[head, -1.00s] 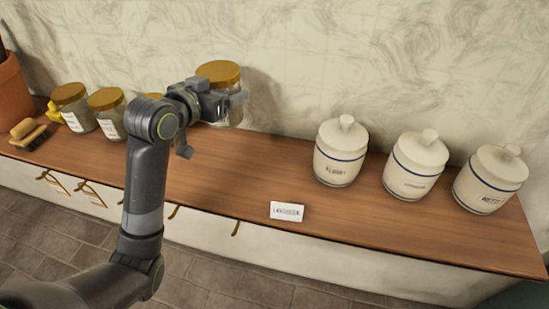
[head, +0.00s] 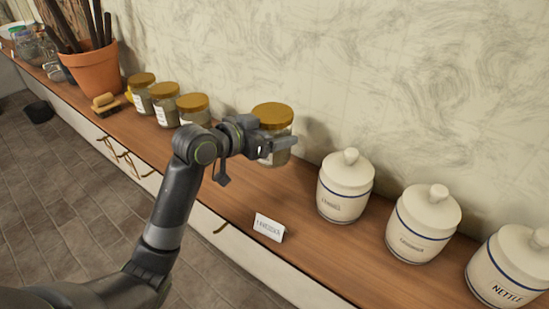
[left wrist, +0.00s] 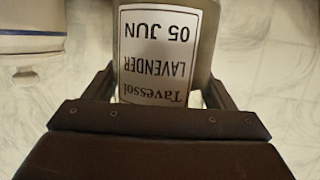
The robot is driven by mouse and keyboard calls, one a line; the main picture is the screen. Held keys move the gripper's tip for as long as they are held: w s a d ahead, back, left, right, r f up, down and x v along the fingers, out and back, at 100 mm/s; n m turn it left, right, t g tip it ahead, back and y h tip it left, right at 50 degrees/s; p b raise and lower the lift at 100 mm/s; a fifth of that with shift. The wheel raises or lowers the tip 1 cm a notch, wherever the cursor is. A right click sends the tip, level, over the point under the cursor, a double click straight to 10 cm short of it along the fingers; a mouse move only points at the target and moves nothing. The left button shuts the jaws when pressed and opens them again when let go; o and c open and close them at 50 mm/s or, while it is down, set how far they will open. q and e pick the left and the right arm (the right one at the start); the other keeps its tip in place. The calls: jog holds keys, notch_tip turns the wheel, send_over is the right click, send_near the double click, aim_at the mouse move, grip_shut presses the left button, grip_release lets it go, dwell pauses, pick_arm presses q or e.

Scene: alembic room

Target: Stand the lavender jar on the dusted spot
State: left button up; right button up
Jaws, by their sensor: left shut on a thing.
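The lavender jar (head: 272,116) is glass with a gold lid. It is upright in my left gripper (head: 277,146), over the back of the wooden counter (head: 252,187). In the left wrist view the jar (left wrist: 167,45) sits between the two fingers, its label upside down and reading Tavessol, LAVENDER, 05 JUN. I cannot tell whether its base touches the counter. A small white card (head: 268,227) stands at the counter's front edge; its print is blurred. I cannot make out a dusted spot. My right gripper is out of view.
White lidded canisters with blue bands, the nearest (head: 345,187) right of the held jar, line the wall. Several gold-lidded jars (head: 193,109) stand to the left, with a brush (head: 105,104) and terracotta pot (head: 92,70) beyond. Bare counter lies behind the card.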

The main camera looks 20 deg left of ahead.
pick_arm(q)
jog(key=shift+f, duration=0.9)
notch_tip(320, 180, down, 4)
jog(key=shift+d+r+p, duration=0.1)
jog(key=shift+r+p, duration=0.05)
jog(key=shift+p, duration=0.15)
jog(key=o, duration=1.2)
jog(key=shift+f, duration=0.2)
jog(key=shift+r, duration=0.1)
